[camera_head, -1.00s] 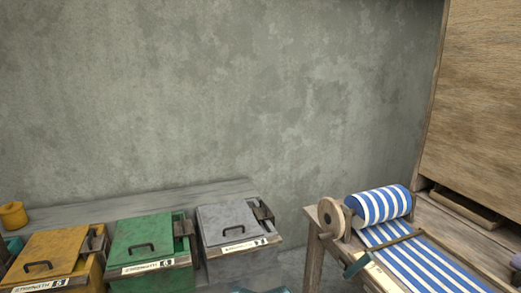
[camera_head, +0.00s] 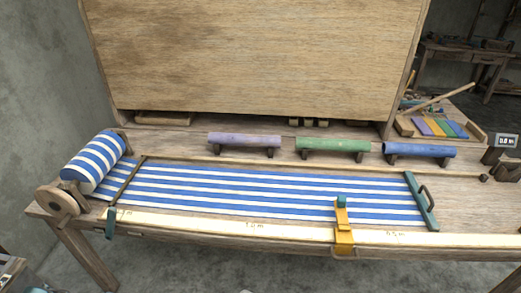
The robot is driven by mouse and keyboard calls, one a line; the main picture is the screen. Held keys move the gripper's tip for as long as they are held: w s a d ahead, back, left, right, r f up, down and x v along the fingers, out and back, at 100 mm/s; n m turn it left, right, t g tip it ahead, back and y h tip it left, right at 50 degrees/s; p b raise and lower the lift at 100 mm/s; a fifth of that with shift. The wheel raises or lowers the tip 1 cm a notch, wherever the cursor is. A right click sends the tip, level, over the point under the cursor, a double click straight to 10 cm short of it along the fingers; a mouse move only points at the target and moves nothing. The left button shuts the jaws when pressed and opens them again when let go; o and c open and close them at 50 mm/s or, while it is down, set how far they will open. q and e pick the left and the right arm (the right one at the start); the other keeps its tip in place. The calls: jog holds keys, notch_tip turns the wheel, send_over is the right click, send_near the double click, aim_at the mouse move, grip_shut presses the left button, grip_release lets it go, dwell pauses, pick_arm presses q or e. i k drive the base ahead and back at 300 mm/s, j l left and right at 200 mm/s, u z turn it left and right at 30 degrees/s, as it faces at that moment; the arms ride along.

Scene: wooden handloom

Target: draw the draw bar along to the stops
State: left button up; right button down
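A teal bar with a dark handle, which looks like the draw bar (camera_head: 421,202), lies across the right end of the blue-and-white striped cloth (camera_head: 270,193). The cloth stretches flat across the bench from a striped roll (camera_head: 95,160) at the left. Dark blocks (camera_head: 508,171) stand at the bench's right edge, apart from the bar; I cannot tell whether they are the stops. Neither of my grippers is in view.
A pale measuring strip (camera_head: 200,222) runs along the bench's front edge, with a yellow clamp (camera_head: 343,235) on it. Purple (camera_head: 244,140), green (camera_head: 332,145) and blue (camera_head: 419,150) rollers stand behind the cloth. A small display (camera_head: 507,141) is at the right.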

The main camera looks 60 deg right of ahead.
aim_at(431, 221)
jog(key=z, duration=3.6)
